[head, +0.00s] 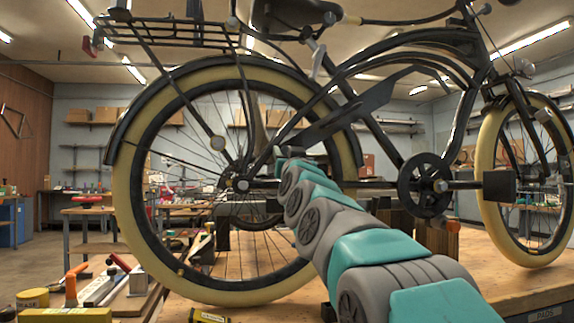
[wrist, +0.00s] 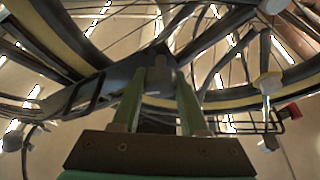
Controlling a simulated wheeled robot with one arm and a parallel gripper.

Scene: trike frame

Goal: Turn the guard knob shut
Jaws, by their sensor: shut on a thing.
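My gripper (wrist: 159,84) points up at the trike frame in the wrist view, its two green fingers on either side of a small grey knob (wrist: 159,70). The fingers are shut on this knob, which sits at the end of the dark guard (wrist: 90,92). In the head view the dark chain guard (head: 345,116) slants up to the right above my arm. My gripper (head: 287,155) is small there, by the guard's lower left end near the rear hub. The knob is hidden or too small to tell in the head view, and its turn angle cannot be read.
The rear wheel (head: 122,190) with its cream tyre stands just left of my arm. The crank and chainring (head: 425,185) are to the right. The wooden bench (head: 480,285) below holds tools at left, including an orange-handled one (head: 71,288) and a yellow tin (head: 33,298).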

